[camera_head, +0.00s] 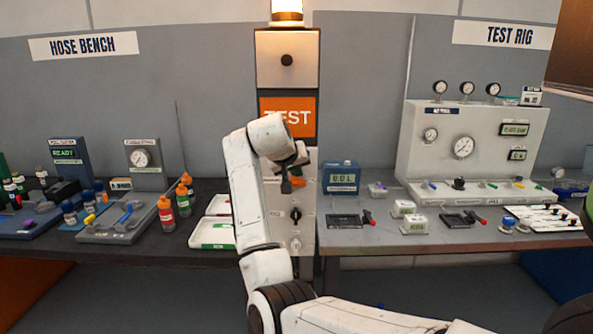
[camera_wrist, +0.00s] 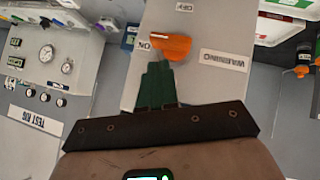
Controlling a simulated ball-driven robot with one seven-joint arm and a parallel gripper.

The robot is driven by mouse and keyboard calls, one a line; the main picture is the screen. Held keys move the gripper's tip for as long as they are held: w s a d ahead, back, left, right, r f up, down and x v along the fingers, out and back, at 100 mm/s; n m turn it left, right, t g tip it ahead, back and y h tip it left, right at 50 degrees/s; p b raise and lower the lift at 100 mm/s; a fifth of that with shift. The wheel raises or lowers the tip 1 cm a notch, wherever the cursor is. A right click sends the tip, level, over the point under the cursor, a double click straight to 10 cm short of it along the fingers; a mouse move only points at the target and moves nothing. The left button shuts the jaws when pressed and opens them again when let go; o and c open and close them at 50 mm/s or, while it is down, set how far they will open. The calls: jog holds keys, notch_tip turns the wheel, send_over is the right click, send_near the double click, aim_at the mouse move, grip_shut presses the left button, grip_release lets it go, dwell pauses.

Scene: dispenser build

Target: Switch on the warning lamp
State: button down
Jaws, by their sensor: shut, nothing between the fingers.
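The orange warning switch (camera_wrist: 172,46) is on a pale grey panel in the wrist view, between the ON label (camera_wrist: 145,45) and the WARNING label (camera_wrist: 226,60). Its narrow end lies towards ON; the OFF label (camera_wrist: 185,6) is farther off. My gripper (camera_wrist: 158,66) is shut and empty, its green fingertips right at the switch's edge; I cannot tell whether they touch. In the head view, my gripper (camera_head: 291,185) is in front of the column, and my arm hides the switch. The amber lamp (camera_head: 287,8) on the column's top looks bright and is cut by the frame's edge.
The column (camera_head: 287,58) bears an orange TEST sign and dark knobs (camera_head: 295,215) lower down. The hose bench on the left holds bottles (camera_head: 166,213) and trays (camera_head: 212,232). The test rig (camera_head: 470,140) with gauges stands on the right. Space before the column is clear except for my arm.

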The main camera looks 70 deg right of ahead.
jog(key=s+a+r+p, duration=0.2)
jog(key=a+r, duration=0.4)
jog(key=r, duration=0.5)
jog(key=shift+s+a, duration=0.25)
jog(key=shift+s, duration=0.1)
jog(key=shift+f, duration=0.1)
